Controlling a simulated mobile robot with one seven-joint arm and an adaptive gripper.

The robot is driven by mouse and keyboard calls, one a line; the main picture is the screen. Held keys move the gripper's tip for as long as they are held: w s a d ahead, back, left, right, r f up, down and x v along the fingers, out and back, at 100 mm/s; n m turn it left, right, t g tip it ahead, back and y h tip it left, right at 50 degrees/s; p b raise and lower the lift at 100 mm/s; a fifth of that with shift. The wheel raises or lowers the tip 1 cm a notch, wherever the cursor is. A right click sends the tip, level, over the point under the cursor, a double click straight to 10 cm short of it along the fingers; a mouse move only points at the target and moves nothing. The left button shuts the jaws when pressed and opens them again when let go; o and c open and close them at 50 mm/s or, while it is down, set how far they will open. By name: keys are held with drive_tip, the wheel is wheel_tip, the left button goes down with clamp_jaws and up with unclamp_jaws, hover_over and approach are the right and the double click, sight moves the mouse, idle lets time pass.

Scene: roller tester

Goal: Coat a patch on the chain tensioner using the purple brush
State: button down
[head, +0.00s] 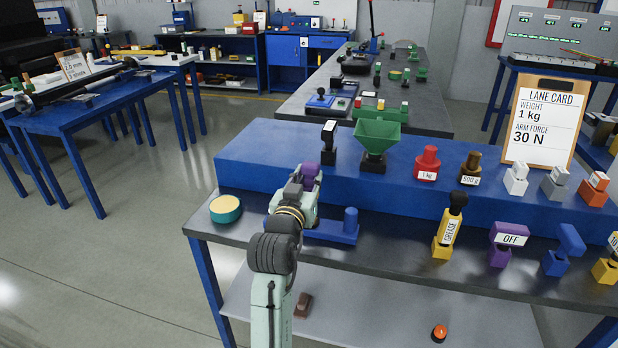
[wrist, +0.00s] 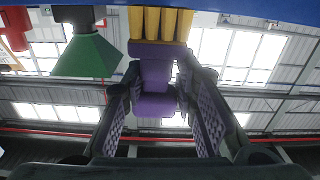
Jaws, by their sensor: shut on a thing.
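In the wrist view, my gripper (wrist: 158,88) is shut on the purple brush (wrist: 156,68), its fingers on both sides of the purple handle. Its yellow bristles (wrist: 160,24) point away from the gripper, close to a blue surface; I cannot tell whether they touch it. In the head view, my gripper (head: 303,183) is at the front of the blue raised shelf, with a purple part of the brush (head: 310,172) showing at its tip. No part is labelled chain tensioner. A blue base with an upright peg (head: 350,222), partly behind my arm, lies just right of my gripper.
The blue raised shelf (head: 270,165) holds a green hopper (head: 377,136), a black post (head: 329,143) and weights, including a red one (head: 427,163). A yellow-and-teal round tin (head: 225,209), a grease dispenser (head: 449,232) and a purple OFF switch (head: 508,245) stand on the bench.

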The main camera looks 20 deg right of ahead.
drive_tip(key=shift+s+a+f+b, duration=0.1)
drive_tip(key=shift+s+f+b, duration=0.05)
drive_tip(key=shift+f+b, duration=1)
drive_tip(key=shift+s+a+f+b, duration=0.15)
drive_tip(key=shift+f+b, duration=0.55)
drive_tip(key=shift+f, duration=0.75)
drive_tip(key=shift+v, duration=1.2)
drive_tip(key=shift+f+b, duration=0.3)
drive_tip(key=shift+b, duration=0.05)
drive_tip(key=shift+d, duration=0.1)
